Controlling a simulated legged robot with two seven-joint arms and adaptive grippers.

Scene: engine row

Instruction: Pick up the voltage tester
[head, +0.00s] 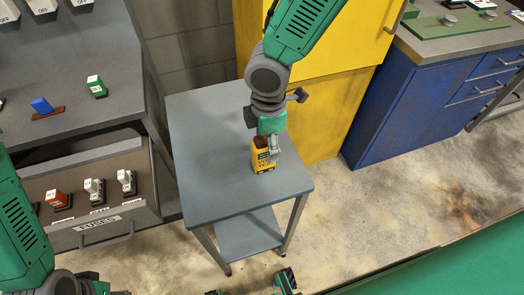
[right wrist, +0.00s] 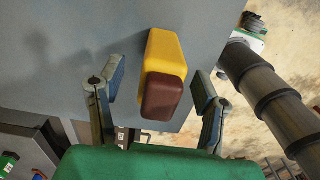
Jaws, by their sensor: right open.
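The voltage tester (head: 263,160) is a small yellow block with a dark brown top, standing on the grey side table (head: 200,135). My right gripper (head: 272,147) is above it, pointing down, and partly covers it in the head view. In the right wrist view the tester (right wrist: 165,60) lies between the two spread fingers (right wrist: 160,88), with a gap on each side. The gripper is open and holds nothing. Part of my left arm (head: 25,230) shows at the lower left of the head view; its finger state cannot be made out.
A grey cabinet at the left has an open drawer labelled FUSES (head: 100,222) with several fuses. A blue switch (head: 42,106) and a green one (head: 97,87) sit above it. A yellow cabinet (head: 320,110) and blue cabinet (head: 410,115) stand behind. The table's left part is bare.

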